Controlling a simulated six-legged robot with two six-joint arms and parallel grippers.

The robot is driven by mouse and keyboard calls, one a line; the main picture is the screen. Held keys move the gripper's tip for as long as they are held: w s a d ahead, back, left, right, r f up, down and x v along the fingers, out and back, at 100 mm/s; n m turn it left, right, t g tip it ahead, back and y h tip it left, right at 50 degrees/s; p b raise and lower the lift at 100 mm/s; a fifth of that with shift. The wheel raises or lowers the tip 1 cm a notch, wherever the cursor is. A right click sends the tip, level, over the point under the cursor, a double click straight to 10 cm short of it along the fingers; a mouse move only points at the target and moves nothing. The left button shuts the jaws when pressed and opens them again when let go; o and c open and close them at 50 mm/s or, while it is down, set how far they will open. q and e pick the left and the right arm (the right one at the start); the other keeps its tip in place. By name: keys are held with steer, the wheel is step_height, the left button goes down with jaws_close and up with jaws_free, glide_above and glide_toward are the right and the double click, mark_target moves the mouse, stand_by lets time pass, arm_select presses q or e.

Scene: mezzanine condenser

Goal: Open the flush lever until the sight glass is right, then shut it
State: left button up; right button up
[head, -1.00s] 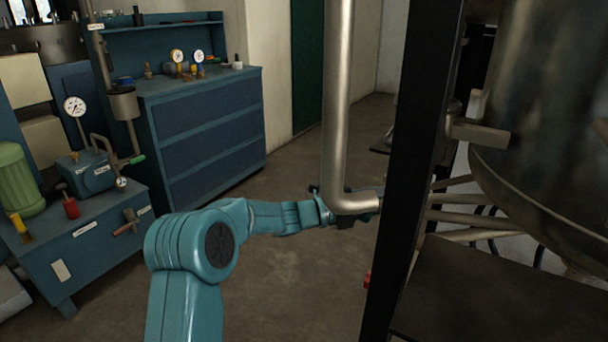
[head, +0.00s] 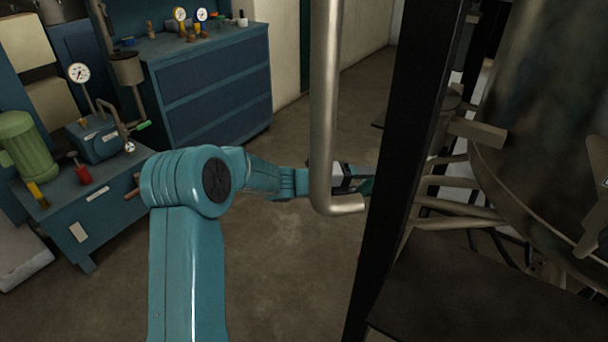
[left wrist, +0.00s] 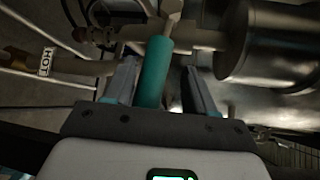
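A lever with a teal grip (left wrist: 155,70) stands between the two fingers of my left gripper (left wrist: 160,85) in the left wrist view. The fingers are apart, with a gap on each side of the grip. In the head view my left gripper (head: 350,178) is partly hidden behind a metal pipe and a black post, and a bit of teal (head: 366,187) shows at its tip. I cannot make out the sight glass in either view. My right gripper is not in view.
A bent metal pipe (head: 325,110) and a black post (head: 405,160) stand before my left gripper. A large metal vessel (head: 545,130) fills the right. Blue cabinets (head: 215,85) stand left; floor between is clear.

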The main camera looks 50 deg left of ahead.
arm_select(q)
steer(key=v, duration=1.6)
steer(key=shift+s, duration=0.2)
